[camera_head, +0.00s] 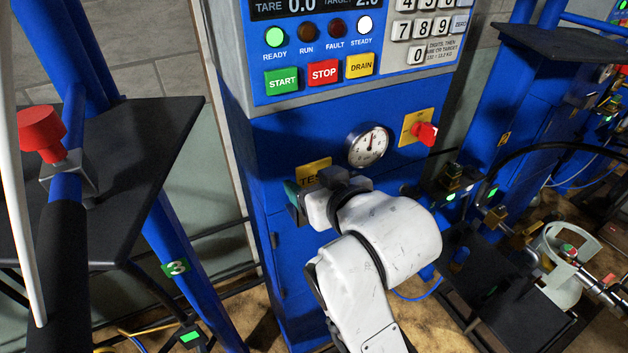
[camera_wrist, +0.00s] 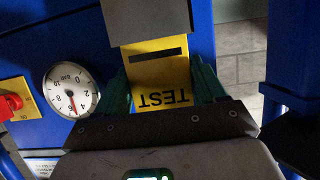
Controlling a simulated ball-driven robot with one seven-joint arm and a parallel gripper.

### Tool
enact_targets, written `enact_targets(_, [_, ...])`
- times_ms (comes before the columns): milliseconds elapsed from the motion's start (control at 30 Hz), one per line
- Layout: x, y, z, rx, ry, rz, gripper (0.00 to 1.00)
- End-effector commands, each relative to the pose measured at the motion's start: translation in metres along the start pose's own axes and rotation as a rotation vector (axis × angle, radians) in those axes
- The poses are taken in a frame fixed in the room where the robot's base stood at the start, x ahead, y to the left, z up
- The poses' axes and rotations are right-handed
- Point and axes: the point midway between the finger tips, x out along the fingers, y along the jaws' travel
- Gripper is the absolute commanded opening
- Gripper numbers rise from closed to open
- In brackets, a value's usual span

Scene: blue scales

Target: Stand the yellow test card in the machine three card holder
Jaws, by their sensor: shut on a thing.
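The yellow test card (camera_head: 313,172) is in front of the blue machine, left of the gauge, its upper part showing above my gripper (camera_head: 299,197). In the wrist view the card (camera_wrist: 160,72) appears upside down, with a dark slot and the word TEST. The green fingers of my gripper (camera_wrist: 162,88) are shut on its two sides. A grey plate-like holder (camera_wrist: 150,22) covers the card's far end in the wrist view. I cannot tell whether the card sits inside it or only behind it. My gripper hides this holder in the head view.
The round gauge (camera_head: 368,146) and a red knob on a yellow plate (camera_head: 418,128) are right of the card. Buttons (camera_head: 323,73) are above. A dark shelf (camera_head: 130,150) and a blue post with a 3 tag (camera_head: 176,267) stand left.

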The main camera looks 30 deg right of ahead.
Motion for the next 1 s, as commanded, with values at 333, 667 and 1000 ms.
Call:
enact_targets(333, [0.0, 0.0, 0.001, 0.0, 0.0, 0.0, 0.36])
enact_targets(667, [0.003, 0.0, 0.006, 0.0, 0.0, 0.0, 0.36])
enact_targets(1000, [0.005, 0.0, 0.012, 0.0, 0.0, 0.0, 0.36])
